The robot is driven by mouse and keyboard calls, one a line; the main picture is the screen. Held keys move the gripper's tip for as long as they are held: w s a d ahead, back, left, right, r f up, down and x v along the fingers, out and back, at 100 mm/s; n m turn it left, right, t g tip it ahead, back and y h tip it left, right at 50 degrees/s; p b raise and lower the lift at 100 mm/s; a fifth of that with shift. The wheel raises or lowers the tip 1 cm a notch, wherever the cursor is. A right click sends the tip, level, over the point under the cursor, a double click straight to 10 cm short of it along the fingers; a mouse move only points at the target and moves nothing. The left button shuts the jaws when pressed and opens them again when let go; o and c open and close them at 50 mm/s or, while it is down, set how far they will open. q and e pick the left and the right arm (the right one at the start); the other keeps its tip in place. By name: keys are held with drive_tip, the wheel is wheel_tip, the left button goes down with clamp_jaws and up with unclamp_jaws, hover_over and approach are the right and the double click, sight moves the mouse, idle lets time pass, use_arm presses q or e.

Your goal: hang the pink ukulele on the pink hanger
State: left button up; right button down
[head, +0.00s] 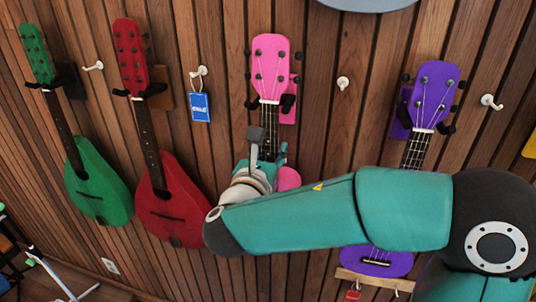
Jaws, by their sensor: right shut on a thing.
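The pink ukulele (269,66) is upright against the wall in the head view, its pink headstock at the top. The pink hanger (291,112) is behind the top of its neck; dark prongs show on both sides of the neck, just under the headstock. I cannot tell whether the headstock rests on the prongs. My right gripper (262,148) is shut on the ukulele's neck below the hanger. My right arm hides most of the ukulele's body; only a small pink part shows beside the gripper. My left gripper is not in view.
A green ukulele (98,185) and a red ukulele (178,198) hang at the left, a purple ukulele (433,90) at the right, partly behind my arm. White hooks stick out between them; one holds a blue tag (200,107). A white stand (50,272) is at lower left.

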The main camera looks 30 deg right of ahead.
drive_tip(key=shift+w+d, duration=0.1)
drive_tip(key=shift+d, duration=0.05)
drive_tip(key=shift+f+b, duration=0.8)
drive_tip(key=shift+f, duration=0.05)
idle(0.4)
idle(0.4)
drive_tip(key=c, duration=0.6)
unclamp_jaws()
drive_tip(key=shift+f, duration=0.1)
drive_tip(key=shift+v, duration=1)
drive_tip(key=shift+v, duration=1.25)
